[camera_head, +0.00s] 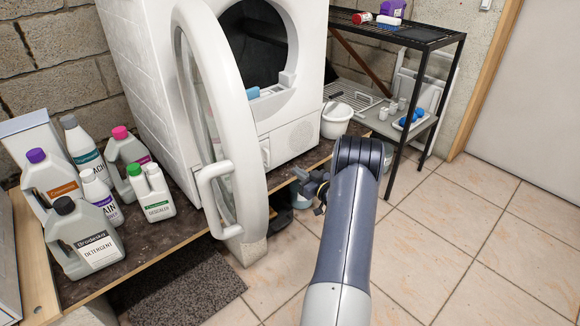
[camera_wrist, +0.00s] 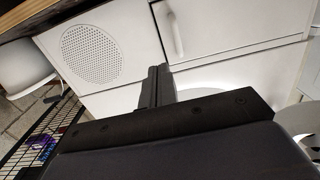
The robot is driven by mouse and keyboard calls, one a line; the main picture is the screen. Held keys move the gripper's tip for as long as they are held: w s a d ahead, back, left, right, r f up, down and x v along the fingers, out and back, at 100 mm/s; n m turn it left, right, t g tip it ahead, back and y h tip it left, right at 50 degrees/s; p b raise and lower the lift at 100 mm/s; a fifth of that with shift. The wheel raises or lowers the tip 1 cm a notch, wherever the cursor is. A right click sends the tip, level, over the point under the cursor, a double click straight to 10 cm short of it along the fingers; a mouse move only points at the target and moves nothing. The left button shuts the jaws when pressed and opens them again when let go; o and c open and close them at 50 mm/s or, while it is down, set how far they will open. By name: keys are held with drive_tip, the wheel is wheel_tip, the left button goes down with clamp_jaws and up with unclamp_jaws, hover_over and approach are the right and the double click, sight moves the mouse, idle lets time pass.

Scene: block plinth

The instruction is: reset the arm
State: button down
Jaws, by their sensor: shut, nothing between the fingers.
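My arm (camera_head: 346,225) reaches forward from the bottom of the head view and bends at a dark joint. My gripper (camera_head: 300,174) shows only partly, left of that joint, near the front edge of the board under the white machine (camera_head: 285,145). In the wrist view my gripper's dark fingers (camera_wrist: 157,82) are together with nothing between them. They point toward the machine's lower front, with its round vent grille (camera_wrist: 92,52) and a small handle (camera_wrist: 174,34). I cannot tell the exact gap to the machine.
The machine's round door (camera_head: 250,120) stands open left of my arm. Several bottles, including a detergent bottle (camera_head: 85,240), stand on the board at left. A white pot (camera_head: 336,119) and a black rack (camera_head: 425,38) are at right. Tiled floor (camera_head: 480,235) is clear at right.

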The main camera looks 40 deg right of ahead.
drive_tip(key=s, duration=0.2)
drive_tip(key=s+d, duration=0.1)
drive_tip(key=s, duration=0.1)
drive_tip(key=shift+p, duration=0.35)
